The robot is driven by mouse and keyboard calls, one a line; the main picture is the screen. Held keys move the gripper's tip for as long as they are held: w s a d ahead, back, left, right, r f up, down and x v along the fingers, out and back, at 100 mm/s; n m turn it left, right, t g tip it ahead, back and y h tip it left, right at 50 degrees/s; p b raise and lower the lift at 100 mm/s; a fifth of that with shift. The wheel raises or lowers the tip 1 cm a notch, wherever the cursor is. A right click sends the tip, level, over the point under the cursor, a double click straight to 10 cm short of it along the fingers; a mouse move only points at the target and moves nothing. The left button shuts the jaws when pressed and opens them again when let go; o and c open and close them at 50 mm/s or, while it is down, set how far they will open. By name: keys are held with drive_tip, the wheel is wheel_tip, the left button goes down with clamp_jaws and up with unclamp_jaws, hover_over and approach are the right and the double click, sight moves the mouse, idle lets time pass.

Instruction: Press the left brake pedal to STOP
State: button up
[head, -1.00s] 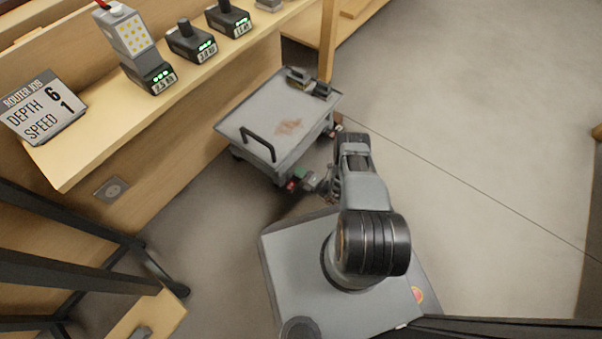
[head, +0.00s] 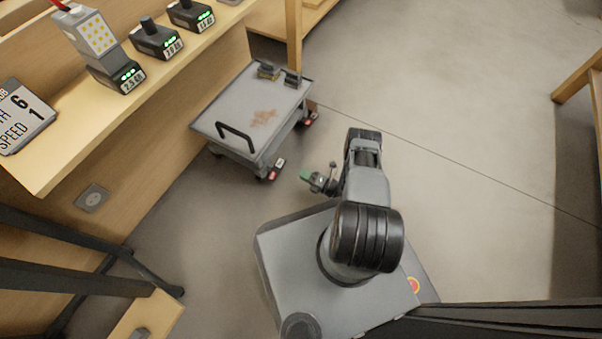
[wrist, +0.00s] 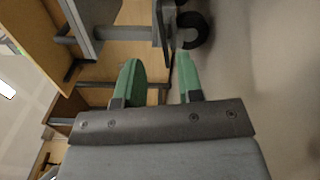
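The grey cart (head: 232,105) stands on the floor left of my arm. A brake pedal with red and white parts (head: 273,174) sits low at its near corner, by a caster. A second red and white pedal (head: 308,120) sits at the far right corner. Which one is the left pedal, and the lettering on them, cannot be read. My gripper (head: 308,175), with green fingertips, is to the right of the near pedal and apart from it. In the wrist view my gripper (wrist: 160,68) is open, with an empty gap. A dark caster wheel (wrist: 194,30) shows beyond the fingers.
A wooden bench (head: 60,165) with batteries (head: 157,42) and a sign (head: 22,117) stands at the left. A black cart handle (head: 236,137) rises from the cart top. A wooden leg (head: 294,40) stands behind the cart. Open floor (head: 450,120) lies to the right.

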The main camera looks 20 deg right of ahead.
drive_tip(key=shift+v, duration=0.9)
drive_tip(key=shift+d, duration=0.15)
drive_tip(key=w+a+r+n+g+p, duration=0.15)
drive_tip(key=r+n+g+p, duration=0.4)
drive_tip(key=r, duration=1.05)
drive_tip(key=w+a+r+n+g+y+p, duration=0.1)
drive_tip(key=a+r+n+g+p, duration=0.2)
drive_tip(key=r+n+p, duration=0.85)
drive_tip(key=w+a+r+n+g+p, duration=0.2)
drive_tip(key=r+n+g, duration=0.3)
drive_tip(key=r, duration=1.5)
drive_tip(key=s+r+n+t+h+p, duration=0.1)
drive_tip(key=s+r+n+h+p, duration=0.3)
drive_tip(key=r, duration=1.1)
drive_tip(key=s+r+n+t+h+p, duration=0.1)
drive_tip(key=s+r+n+h+p, duration=0.3)
drive_tip(key=s+r+n+p, duration=0.3)
drive_tip(key=s+d+r+n+t+h+p, duration=0.1)
drive_tip(key=s+r+n+h+p, duration=0.3)
drive_tip(key=r+n+p, duration=0.6)
wheel_tip(320, 180, up, 13)
drive_tip(key=shift+s+f+n+h+p, duration=0.15)
drive_tip(key=shift+s+n+h+p, duration=0.2)
drive_tip(key=shift+s+p, duration=0.85)
